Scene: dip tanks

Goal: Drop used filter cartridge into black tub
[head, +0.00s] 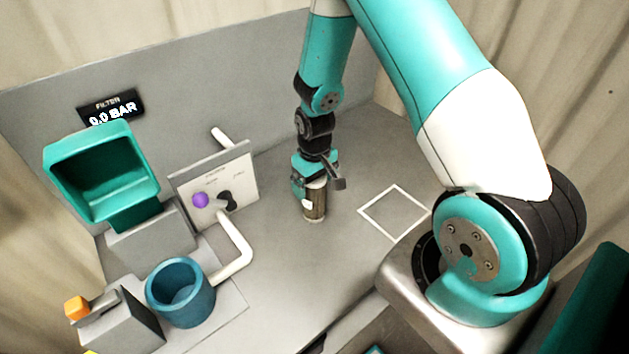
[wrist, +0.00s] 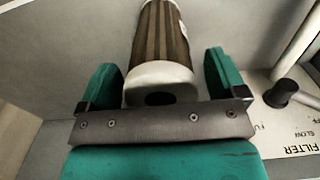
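The used filter cartridge (head: 314,206) is a brown ribbed cylinder with pale ends, upright below my wrist in the head view. Whether its lower end rests on the grey counter is hard to tell. My gripper (head: 311,184) is around its upper end. In the wrist view the cartridge (wrist: 161,45) lies between the two green fingers of my gripper (wrist: 163,80), its white holed cap facing the camera. Narrow gaps show on both sides, wider at the right, so the fingers look open around it. I cannot make out a black tub in either view.
A white square outline (head: 395,211) lies on the clear counter right of the cartridge. To the left stand a panel (head: 216,185) with a purple knob and black handle, white pipes (head: 237,251), a blue cup (head: 181,292) and a green open box (head: 102,174). A display reads 0.0 BAR.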

